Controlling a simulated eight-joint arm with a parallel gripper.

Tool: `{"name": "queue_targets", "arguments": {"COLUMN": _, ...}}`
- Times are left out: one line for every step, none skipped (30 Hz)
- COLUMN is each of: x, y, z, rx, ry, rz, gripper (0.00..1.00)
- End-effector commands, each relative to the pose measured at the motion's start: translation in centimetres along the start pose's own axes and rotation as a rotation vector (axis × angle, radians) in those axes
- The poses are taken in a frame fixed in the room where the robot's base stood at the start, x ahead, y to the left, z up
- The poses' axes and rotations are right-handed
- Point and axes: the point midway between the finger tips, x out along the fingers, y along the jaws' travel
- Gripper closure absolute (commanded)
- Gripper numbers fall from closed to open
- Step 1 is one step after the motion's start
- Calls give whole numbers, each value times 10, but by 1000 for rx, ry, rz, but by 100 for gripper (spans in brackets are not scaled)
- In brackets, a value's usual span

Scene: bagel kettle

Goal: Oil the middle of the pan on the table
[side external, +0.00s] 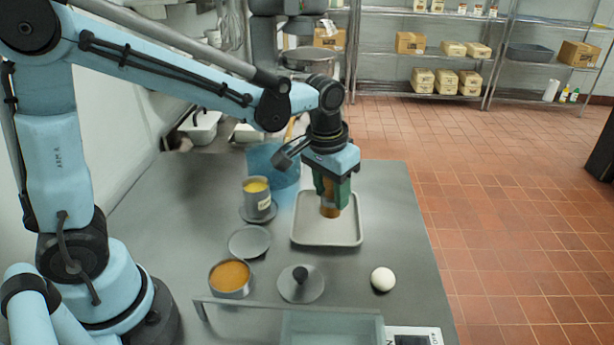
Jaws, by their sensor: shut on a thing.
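The pan (346,236) is a shallow, light grey rectangular tray lying on the grey metal table (400,215). My gripper (331,190), with green fingers, points down over the pan's middle and back part. It is shut on a brown, roughly cylindrical object (330,210), whose lower end hangs over the pan. I cannot tell whether that end touches the pan. The gripper and the brown object hide part of the pan's far side. No oil can be made out on the visible pan floor.
Left of the pan stand a grey cup with yellow contents (257,197), a blue translucent container (272,165) and a grey disc (249,242).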

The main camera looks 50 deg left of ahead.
Motion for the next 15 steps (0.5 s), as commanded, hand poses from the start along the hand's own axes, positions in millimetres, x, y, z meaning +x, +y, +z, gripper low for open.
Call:
{"name": "queue_targets", "arguments": {"x": 4, "y": 0, "z": 0, "rx": 0, "ry": 0, "rz": 0, "gripper": 88}}
{"name": "queue_targets", "arguments": {"x": 7, "y": 0, "z": 1, "rx": 0, "ry": 0, "rz": 0, "gripper": 88}}
{"name": "queue_targets", "arguments": {"x": 11, "y": 0, "z": 2, "rx": 0, "ry": 0, "rz": 0, "gripper": 88}}
{"name": "queue_targets", "arguments": {"x": 14, "y": 0, "z": 2, "rx": 0, "ry": 0, "rz": 0, "gripper": 88}}
{"name": "queue_targets", "arguments": {"x": 16, "y": 0, "z": 2, "rx": 0, "ry": 0, "rz": 0, "gripper": 88}}
{"name": "queue_targets", "arguments": {"x": 20, "y": 0, "z": 3, "rx": 0, "ry": 0, "rz": 0, "gripper": 88}}
{"name": "queue_targets", "arguments": {"x": 23, "y": 0, "z": 3, "rx": 0, "ry": 0, "rz": 0, "gripper": 88}}
{"name": "queue_targets", "arguments": {"x": 25, "y": 0, "z": 4, "rx": 0, "ry": 0, "rz": 0, "gripper": 88}}
{"name": "queue_targets", "arguments": {"x": 29, "y": 0, "z": 4, "rx": 0, "ry": 0, "rz": 0, "gripper": 88}}
{"name": "queue_targets", "arguments": {"x": 32, "y": 0, "z": 5, "rx": 0, "ry": 0, "rz": 0, "gripper": 88}}
{"name": "queue_targets", "arguments": {"x": 34, "y": 0, "z": 5, "rx": 0, "ry": 0, "rz": 0, "gripper": 88}}
{"name": "queue_targets", "arguments": {"x": 38, "y": 0, "z": 6, "rx": 0, "ry": 0, "rz": 0, "gripper": 88}}
{"name": "queue_targets", "arguments": {"x": 40, "y": 0, "z": 6, "rx": 0, "ry": 0, "rz": 0, "gripper": 88}}
{"name": "queue_targets", "arguments": {"x": 43, "y": 0, "z": 6, "rx": 0, "ry": 0, "rz": 0, "gripper": 88}}
{"name": "queue_targets", "arguments": {"x": 47, "y": 0, "z": 7, "rx": 0, "ry": 0, "rz": 0, "gripper": 88}}
